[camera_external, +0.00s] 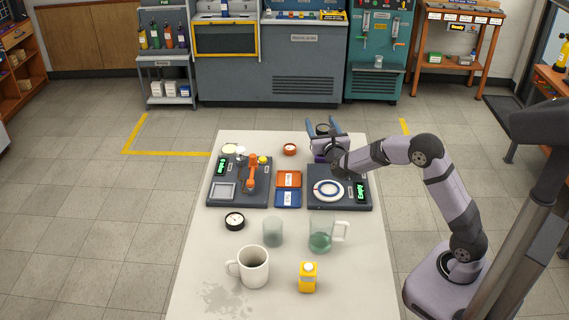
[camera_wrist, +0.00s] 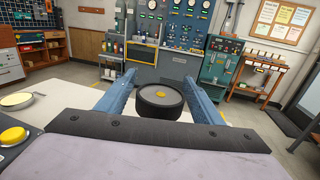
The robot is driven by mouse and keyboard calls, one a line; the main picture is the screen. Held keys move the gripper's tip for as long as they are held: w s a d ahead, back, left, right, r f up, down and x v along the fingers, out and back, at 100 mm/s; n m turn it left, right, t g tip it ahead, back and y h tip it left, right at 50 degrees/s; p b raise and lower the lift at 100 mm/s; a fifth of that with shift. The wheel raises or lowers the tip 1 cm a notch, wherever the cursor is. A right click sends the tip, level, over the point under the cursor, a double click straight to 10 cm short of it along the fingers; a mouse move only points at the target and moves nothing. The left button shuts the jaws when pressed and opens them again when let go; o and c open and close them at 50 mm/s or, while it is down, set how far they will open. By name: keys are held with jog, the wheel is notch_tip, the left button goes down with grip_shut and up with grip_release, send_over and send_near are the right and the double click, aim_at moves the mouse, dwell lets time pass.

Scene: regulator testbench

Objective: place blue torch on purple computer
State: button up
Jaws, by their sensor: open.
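My gripper (camera_external: 321,121) is over the far right end of the white table, with its two blue fingers spread apart. In the wrist view, my gripper (camera_wrist: 159,80) has a dark round object (camera_wrist: 160,97) with a grey top and a yellow centre between its fingers. I cannot tell whether the fingers touch it or what it is. A small purple patch (camera_external: 319,158) shows just below my gripper in the external view; most of it is hidden, so I cannot tell if it is the purple computer. I cannot make out a blue torch in either view.
Two dark panels, left (camera_external: 262,199) and right (camera_external: 317,203), flank an orange tray (camera_external: 289,179) and a blue tray (camera_external: 288,197). A gauge (camera_external: 235,221), frosted cup (camera_external: 272,232), glass jug (camera_external: 320,235), white mug (camera_external: 254,268) and yellow carton (camera_external: 308,277) stand nearer the camera.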

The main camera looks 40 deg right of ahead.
jog(key=shift+r, duration=0.2)
jog(key=shift+s+a+f, duration=0.15)
jog(key=shift+s+a, duration=0.1)
jog(key=b+v, duration=0.2)
jog(key=v, duration=0.9)
jog(key=shift+s+b, duration=0.25)
jog(key=shift+b, duration=0.05)
